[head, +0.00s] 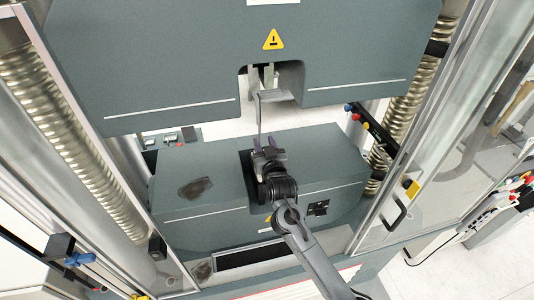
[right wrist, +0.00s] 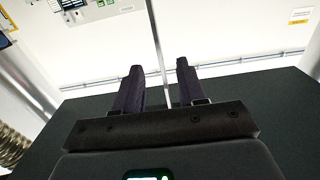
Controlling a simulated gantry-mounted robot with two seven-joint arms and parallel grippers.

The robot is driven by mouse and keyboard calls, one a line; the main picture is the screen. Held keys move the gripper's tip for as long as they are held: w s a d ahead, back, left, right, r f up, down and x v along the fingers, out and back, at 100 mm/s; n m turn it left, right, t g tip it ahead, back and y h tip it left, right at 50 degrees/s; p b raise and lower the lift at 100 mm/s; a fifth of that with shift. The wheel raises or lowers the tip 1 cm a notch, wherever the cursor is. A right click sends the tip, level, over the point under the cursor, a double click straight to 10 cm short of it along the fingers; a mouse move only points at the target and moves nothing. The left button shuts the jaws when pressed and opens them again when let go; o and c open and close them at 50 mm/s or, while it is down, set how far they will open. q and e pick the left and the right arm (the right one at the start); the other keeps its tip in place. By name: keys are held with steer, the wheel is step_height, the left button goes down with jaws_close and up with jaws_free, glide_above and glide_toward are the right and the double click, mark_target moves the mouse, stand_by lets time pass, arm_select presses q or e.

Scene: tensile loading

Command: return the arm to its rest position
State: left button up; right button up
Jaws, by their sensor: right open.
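My right gripper (head: 264,150) is in front of the lower block of the testing machine, on the end of my arm, which comes in from the bottom. In the right wrist view its two dark fingers (right wrist: 160,68) stand apart. A thin pale rod (right wrist: 156,40) shows between them, with a gap on each side. In the head view the thin rod (head: 259,118) runs down from the upper grip (head: 272,95) towards my gripper. Its lower end is hidden behind the gripper. My left gripper is not in view.
The grey upper crosshead (head: 170,65) is above and the lower block (head: 200,170) below. Threaded columns (head: 60,130) and clear guard doors (head: 450,110) stand at both sides. A black door handle (head: 398,210) is at the right. The space in front is open.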

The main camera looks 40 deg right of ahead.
steer(key=s+a+f+n+g+y+p, duration=0.1)
steer(key=s+a+f+n+y+p, duration=0.15)
steer(key=s+f, duration=0.4)
steer(key=s+a+f+n+g+y+p, duration=0.15)
steer(key=s+a+f, duration=0.25)
steer(key=s, duration=0.5)
steer(key=s+a+n+g+y+p, duration=0.1)
steer(key=s+a+g, duration=0.2)
steer(key=s, duration=0.4)
steer(key=s+a+n+g+y+p, duration=0.1)
steer(key=s+a+g, duration=0.2)
steer(key=s+a, duration=0.2)
steer(key=s+a+f+n+g+y, duration=0.1)
steer(key=s+a+g, duration=0.3)
steer(key=s, duration=0.6)
steer(key=shift+a+y+p, duration=0.4)
steer(key=shift+a+y, duration=0.1)
steer(key=shift+s, duration=0.1)
